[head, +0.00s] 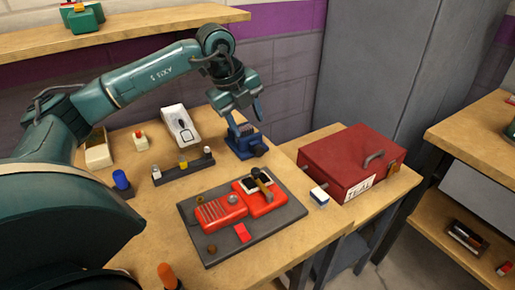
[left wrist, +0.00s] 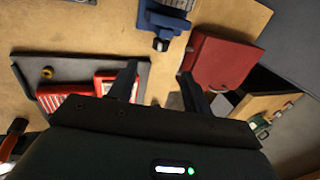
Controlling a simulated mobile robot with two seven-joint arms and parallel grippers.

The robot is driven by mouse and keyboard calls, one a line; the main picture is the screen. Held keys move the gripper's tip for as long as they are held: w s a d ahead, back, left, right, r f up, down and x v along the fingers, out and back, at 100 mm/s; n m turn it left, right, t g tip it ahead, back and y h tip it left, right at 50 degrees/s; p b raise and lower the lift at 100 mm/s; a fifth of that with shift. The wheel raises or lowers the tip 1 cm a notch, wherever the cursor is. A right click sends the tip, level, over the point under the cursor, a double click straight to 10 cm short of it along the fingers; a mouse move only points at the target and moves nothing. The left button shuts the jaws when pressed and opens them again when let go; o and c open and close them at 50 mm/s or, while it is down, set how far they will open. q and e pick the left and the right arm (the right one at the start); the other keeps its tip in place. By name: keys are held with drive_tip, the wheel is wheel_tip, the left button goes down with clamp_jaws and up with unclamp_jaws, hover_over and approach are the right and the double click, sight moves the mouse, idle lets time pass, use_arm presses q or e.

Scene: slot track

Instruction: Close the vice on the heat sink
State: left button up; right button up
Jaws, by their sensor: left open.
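The blue vice (head: 243,142) stands at the back right of the wooden bench, below my left gripper. It also shows at the top of the left wrist view (left wrist: 163,18), partly cut off by the frame edge. My left gripper (head: 243,112) is open, pointing down over the vice in the head view. My right gripper is not in view.
A dark mat (head: 213,251) with red devices lies in front of the vice.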

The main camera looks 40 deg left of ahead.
sight(258, 148)
use_arm(q)
drive_tip(key=x, duration=1)
drive_tip(key=shift+f, duration=0.1)
drive_tip(key=c, duration=1)
drive_tip(key=shift+o, duration=0.2)
